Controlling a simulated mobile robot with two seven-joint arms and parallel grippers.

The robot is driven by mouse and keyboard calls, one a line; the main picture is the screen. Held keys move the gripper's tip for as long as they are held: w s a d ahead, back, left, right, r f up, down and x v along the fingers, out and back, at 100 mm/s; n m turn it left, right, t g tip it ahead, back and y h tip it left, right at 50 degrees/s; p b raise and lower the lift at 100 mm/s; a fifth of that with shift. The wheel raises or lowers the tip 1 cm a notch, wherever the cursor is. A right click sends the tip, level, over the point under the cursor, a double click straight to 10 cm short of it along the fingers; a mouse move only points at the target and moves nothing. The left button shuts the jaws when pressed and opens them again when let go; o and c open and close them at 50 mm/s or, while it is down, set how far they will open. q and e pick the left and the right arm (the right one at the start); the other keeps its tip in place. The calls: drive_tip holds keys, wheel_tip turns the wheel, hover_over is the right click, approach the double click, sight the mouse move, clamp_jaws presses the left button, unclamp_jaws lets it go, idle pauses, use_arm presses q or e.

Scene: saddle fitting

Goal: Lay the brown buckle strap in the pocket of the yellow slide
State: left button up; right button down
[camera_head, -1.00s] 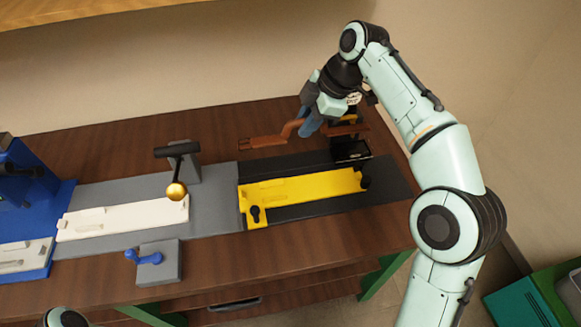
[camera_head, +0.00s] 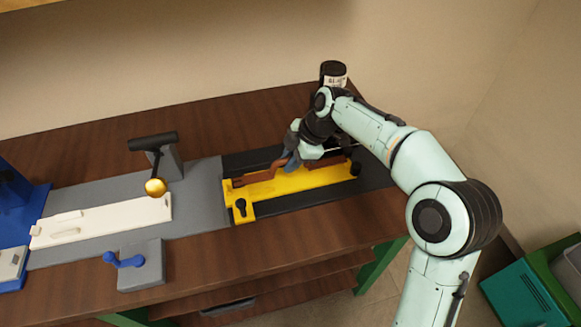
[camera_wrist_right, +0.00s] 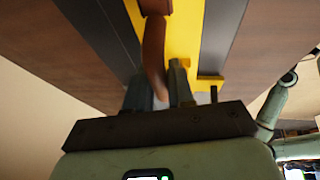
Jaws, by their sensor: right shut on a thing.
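The brown buckle strap (camera_head: 256,177) is over the yellow slide (camera_head: 275,189), lined up along its length. Its middle is arched up where my right gripper (camera_head: 292,163) is shut on it. In the right wrist view the strap (camera_wrist_right: 154,45) runs from between the fingers (camera_wrist_right: 160,92) along the yellow slide (camera_wrist_right: 184,40). The strap's left end appears at or just above the slide's surface; I cannot tell whether it touches. The slide's pocket is largely hidden by the strap and gripper. My left gripper is not in view.
The slide sits on a black track (camera_head: 300,202). To the left are a white slide (camera_head: 105,222), a black-handled lever with a gold ball (camera_head: 156,187) and a grey block with a blue handle (camera_head: 140,265). A dark jar (camera_head: 333,75) stands behind my right arm.

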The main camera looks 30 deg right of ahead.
wheel_tip(320, 180, down, 3)
drive_tip(key=shift+r, duration=0.15)
drive_tip(key=c, duration=1)
unclamp_jaws()
drive_tip(key=shift+r, duration=0.15)
drive_tip(key=p+v, duration=0.1)
drive_tip(key=v, duration=1)
drive_tip(key=shift+s+d+r, duration=0.1)
drive_tip(key=shift+d+r, duration=0.1)
drive_tip(key=shift+r, duration=0.15)
